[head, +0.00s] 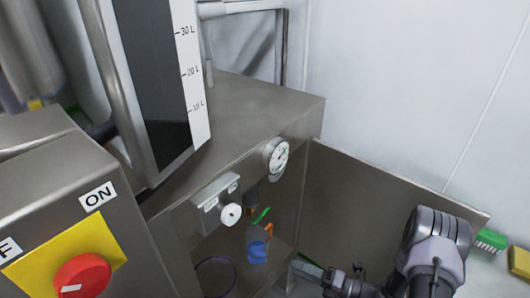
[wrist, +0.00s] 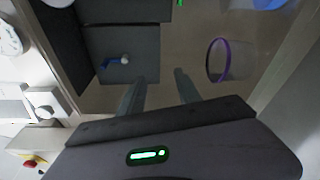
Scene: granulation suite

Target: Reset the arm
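My gripper (wrist: 160,84) shows in the wrist view with its two grey fingers apart and nothing visible between them. In the head view my arm comes in at the lower right, and my gripper (head: 306,270) is at the bottom edge, pointing left, partly cut off. It is low in front of the steel machine, beside an upright steel panel (head: 375,205).
The steel machine (head: 255,100) carries a round gauge (head: 277,157) and a white valve knob (head: 231,214). A blue object (head: 257,252) is below, left of my gripper. A purple-rimmed clear container (wrist: 217,60) is right of the fingers. A red switch (head: 83,276) is at left.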

